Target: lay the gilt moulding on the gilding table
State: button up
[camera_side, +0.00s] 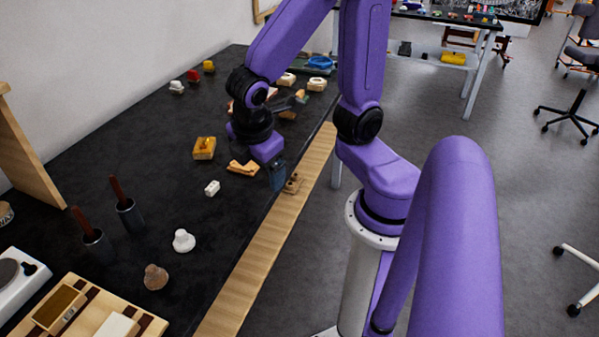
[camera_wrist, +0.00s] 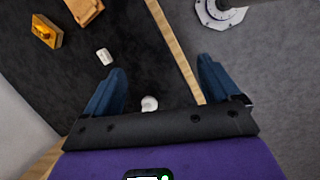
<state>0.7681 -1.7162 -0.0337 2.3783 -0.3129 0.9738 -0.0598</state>
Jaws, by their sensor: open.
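A gold-topped block (camera_side: 204,148) sits on the dark table (camera_side: 150,135). It also shows at the upper left of the wrist view (camera_wrist: 46,31). A tan-orange carved piece (camera_side: 243,167) lies nearer my gripper, and at the top of the wrist view (camera_wrist: 84,9). I cannot tell for certain which is the gilt moulding, nor which surface is the gilding table. My gripper (camera_side: 278,175) is near the table's wooden front edge, right of both pieces. In the wrist view its blue fingers (camera_wrist: 162,70) are spread, with nothing held between them.
A small brown piece (camera_side: 292,184) is beside my gripper at the wooden edge strip (camera_side: 262,245). A white block (camera_side: 212,188), a white knob (camera_side: 184,240) and a brown knob (camera_side: 155,277) stand on the table. Several small pieces lie farther back.

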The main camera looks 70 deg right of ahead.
jog(key=s+a+r+m+g+y, duration=0.1)
jog(key=s+y, duration=0.2)
jog(key=s, duration=0.6)
jog(key=shift+a+r+y, duration=0.25)
jog(key=shift+r+y, duration=0.05)
jog(key=shift+r, duration=0.1)
dwell(0.5)
